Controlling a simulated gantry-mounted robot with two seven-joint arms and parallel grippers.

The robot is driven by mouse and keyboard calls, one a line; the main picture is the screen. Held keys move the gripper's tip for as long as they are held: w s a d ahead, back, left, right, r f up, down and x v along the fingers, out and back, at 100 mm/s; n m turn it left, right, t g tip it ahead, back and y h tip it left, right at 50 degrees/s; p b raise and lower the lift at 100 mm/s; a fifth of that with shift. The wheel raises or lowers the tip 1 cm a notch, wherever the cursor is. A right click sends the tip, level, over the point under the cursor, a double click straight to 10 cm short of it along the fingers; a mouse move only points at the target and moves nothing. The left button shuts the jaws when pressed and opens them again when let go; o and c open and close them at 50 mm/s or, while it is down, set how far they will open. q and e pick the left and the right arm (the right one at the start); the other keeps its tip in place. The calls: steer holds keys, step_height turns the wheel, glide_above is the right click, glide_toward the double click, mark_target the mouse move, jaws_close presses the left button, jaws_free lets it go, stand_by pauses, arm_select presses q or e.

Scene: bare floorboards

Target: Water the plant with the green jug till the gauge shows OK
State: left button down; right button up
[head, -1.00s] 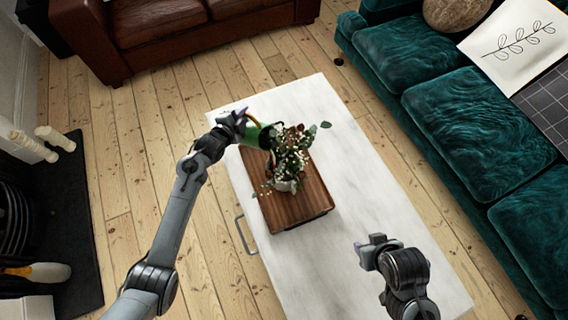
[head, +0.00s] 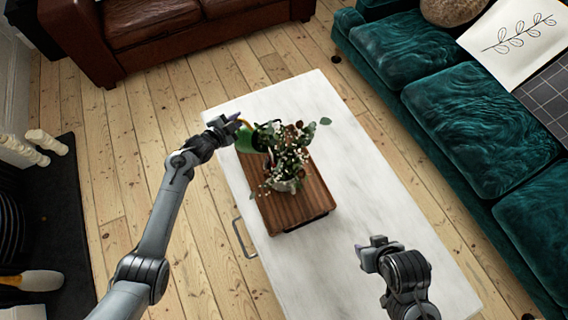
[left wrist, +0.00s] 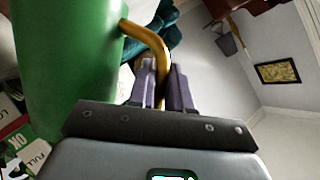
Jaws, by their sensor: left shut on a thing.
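The green jug (head: 247,140) is in the air at the far left of the plant (head: 288,160), its body close to the leaves. My left gripper (head: 238,122) is shut on the jug's yellow handle. In the left wrist view the jug (left wrist: 70,70) fills the upper left, and the handle (left wrist: 151,38) runs between the fingers (left wrist: 162,88). The plant stands on a wooden board; its pot is partly hidden by foliage. A gauge card (left wrist: 15,143) with "OK" and "FULL" shows at the lower left there; its reading is unclear. My right gripper (head: 373,250) hangs apart, its jaw gap unclear.
The wooden board (head: 292,212) lies on a white table (head: 350,190), which is bare to the right and at the near end. A teal sofa (head: 480,130) runs along the right, a brown leather sofa (head: 150,30) stands behind. Floorboards lie open at left.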

arm_select(q)
steer(key=shift+w+a+f, duration=0.15)
steer(key=shift+a+f, duration=0.05)
steer(key=shift+f, duration=0.3)
steer(key=shift+w+a+f+n+b, duration=0.1)
steer(key=shift+a+f+n+b, duration=0.1)
steer(key=shift+f+n+b, duration=0.15)
steer(key=shift+w+a+f, duration=0.1)
steer(key=shift+w+a, duration=0.1)
steer(key=shift+a, duration=0.15)
steer(key=shift+d, duration=0.1)
steer(key=shift+d, duration=0.1)
stand_by(0.8)
steer(key=shift+f+b, duration=0.15)
steer(key=shift+b, duration=0.2)
